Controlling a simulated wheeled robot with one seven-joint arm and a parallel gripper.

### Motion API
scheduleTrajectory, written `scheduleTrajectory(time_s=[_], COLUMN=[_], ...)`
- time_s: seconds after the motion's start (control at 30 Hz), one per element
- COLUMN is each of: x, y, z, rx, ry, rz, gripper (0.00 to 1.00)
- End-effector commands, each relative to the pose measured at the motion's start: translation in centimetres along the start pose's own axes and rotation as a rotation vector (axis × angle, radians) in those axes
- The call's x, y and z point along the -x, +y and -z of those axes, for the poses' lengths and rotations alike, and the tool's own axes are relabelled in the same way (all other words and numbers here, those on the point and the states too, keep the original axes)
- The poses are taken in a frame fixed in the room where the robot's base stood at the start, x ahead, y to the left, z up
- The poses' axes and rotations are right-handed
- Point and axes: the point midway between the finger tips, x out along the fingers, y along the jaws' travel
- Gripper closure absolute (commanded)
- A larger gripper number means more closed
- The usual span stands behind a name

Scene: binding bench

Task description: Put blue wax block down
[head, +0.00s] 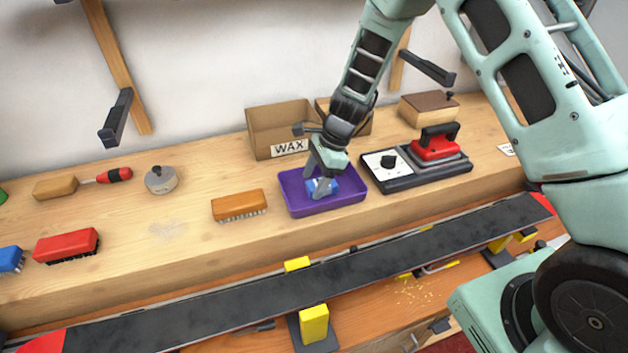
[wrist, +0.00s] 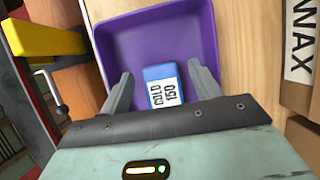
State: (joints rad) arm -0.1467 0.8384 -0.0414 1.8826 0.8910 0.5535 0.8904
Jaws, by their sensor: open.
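The blue wax block (wrist: 163,84) carries a white label reading "COLD 150" and lies in the purple tray (wrist: 150,30). In the head view the block (head: 313,186) is partly hidden by my gripper (head: 321,187), which reaches down into the tray (head: 293,202). In the wrist view my gripper (wrist: 160,92) is open, with one finger on each side of the block and a gap beside it.
A cardboard box marked WAX (head: 262,135) stands behind the tray. A red iron (head: 437,146) on a dark base is to the right, a tan-orange brush (head: 239,205) to the left. A ski or board (head: 250,293) lies clamped along the front.

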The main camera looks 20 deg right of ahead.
Motion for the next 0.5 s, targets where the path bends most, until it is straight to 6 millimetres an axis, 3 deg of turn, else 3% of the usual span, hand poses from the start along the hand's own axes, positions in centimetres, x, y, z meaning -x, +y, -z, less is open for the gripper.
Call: scheduleTrajectory(time_s=[0.5], x=[9.7], y=[-0.1], z=[0.0], rx=[0.002], ry=[0.0], rz=[0.004], gripper=[0.37])
